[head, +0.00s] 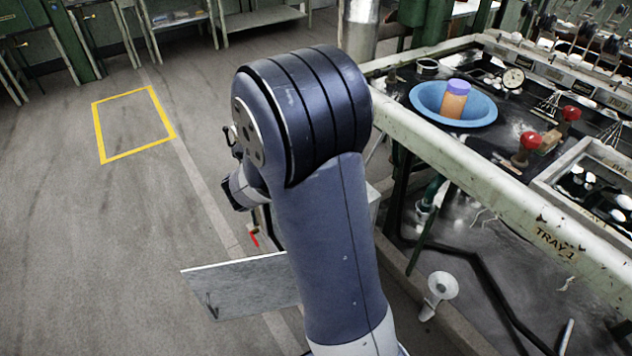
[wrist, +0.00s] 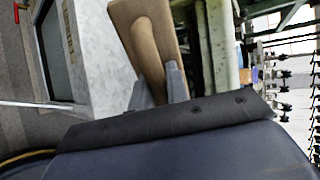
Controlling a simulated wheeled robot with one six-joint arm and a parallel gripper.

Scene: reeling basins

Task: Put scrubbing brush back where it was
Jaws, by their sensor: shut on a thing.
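The scrubbing brush (wrist: 148,45), a brown wooden piece with a rounded handle, shows at the top of the wrist view. My gripper (wrist: 158,86) is shut on its handle, with a grey finger on either side. The far end of the brush runs out of the wrist view, and its bristles cannot be made out. In the head view my own arm fills the middle and hides the brush and the fingers. The place where the brush was cannot be told from these frames.
A bench edge marked TRAY 1 (head: 555,243) runs along the right. On the bench are a blue basin (head: 425,97) holding an orange cylinder with a purple top (head: 455,98), and red knobs (head: 530,141). A yellow floor outline (head: 137,158) lies on clear floor at left.

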